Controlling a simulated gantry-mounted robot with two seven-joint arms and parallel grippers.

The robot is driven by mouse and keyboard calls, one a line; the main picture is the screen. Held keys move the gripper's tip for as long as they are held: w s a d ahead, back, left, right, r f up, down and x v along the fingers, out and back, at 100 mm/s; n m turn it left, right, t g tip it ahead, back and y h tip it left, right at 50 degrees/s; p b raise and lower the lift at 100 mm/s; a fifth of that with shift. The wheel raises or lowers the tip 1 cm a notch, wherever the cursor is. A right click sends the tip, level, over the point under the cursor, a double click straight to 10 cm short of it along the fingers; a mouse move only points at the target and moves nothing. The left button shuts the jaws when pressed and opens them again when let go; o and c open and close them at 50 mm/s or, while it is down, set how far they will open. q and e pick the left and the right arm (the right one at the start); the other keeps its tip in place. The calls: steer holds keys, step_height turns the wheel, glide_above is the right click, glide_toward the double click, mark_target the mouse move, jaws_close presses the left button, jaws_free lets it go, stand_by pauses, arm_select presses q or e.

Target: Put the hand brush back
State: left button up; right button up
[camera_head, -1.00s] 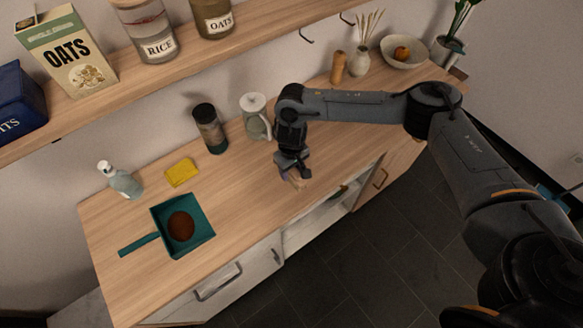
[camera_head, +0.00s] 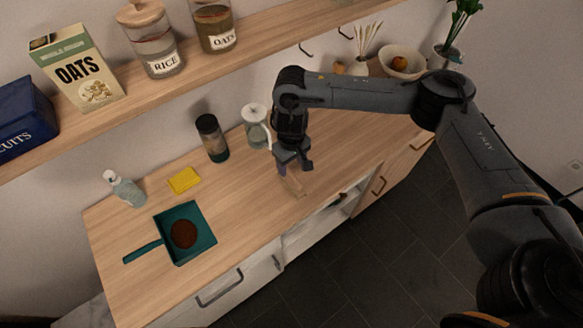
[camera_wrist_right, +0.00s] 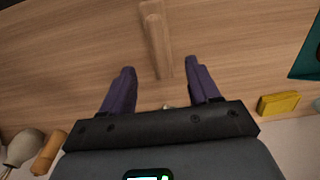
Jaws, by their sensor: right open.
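A light wooden handle-like piece, which looks like the hand brush (camera_head: 293,186), lies on the wooden counter (camera_head: 240,205) near its front edge. It also shows in the right wrist view (camera_wrist_right: 156,38), running from the top edge toward the gap between the fingers. No bristles can be made out. My right gripper (camera_head: 295,169) is open above it, fingers pointing down. In the wrist view the two purple fingers (camera_wrist_right: 160,67) stand apart on either side of the handle's near end, with nothing between them held. My left gripper is not in view.
A yellow sponge (camera_head: 184,180), a soap bottle (camera_head: 127,190), a dark-lidded jar (camera_head: 213,140) and a glass press (camera_head: 255,126) line the back. The shelf (camera_head: 190,88) overhangs behind. Mid-counter is clear.

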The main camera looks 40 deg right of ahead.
mark_target(291, 176)
steer(key=s+a+f+n+t+y, duration=0.15)
steer(key=a+n, duration=0.25)
steer(key=a, duration=0.8)
steer(key=s+a+f+n+t+y, duration=0.1)
steer(key=s+a+n+y, duration=0.2)
steer(key=a, duration=0.8)
steer(key=s+a+r+n+t+y, duration=0.25)
steer(key=a+r+t, duration=0.2)
steer(key=a, duration=0.65)
steer(key=s+d+f+m+g+h, duration=0.1)
steer(key=s+d+m+h, duration=0.1)
steer(key=s+d, duration=0.3)
steer(key=s+d+f+m+g+h, duration=0.1)
steer(key=s+d, duration=0.4)
steer(key=d, duration=0.6)
steer(key=s+d+f+m+g+h, duration=0.1)
steer(key=s+d+f+m+h, duration=0.2)
steer(key=s+d, duration=0.2)
steer(key=d+p, duration=0.1)
steer(key=d, duration=0.2)
steer(key=shift+d+h, duration=0.4)
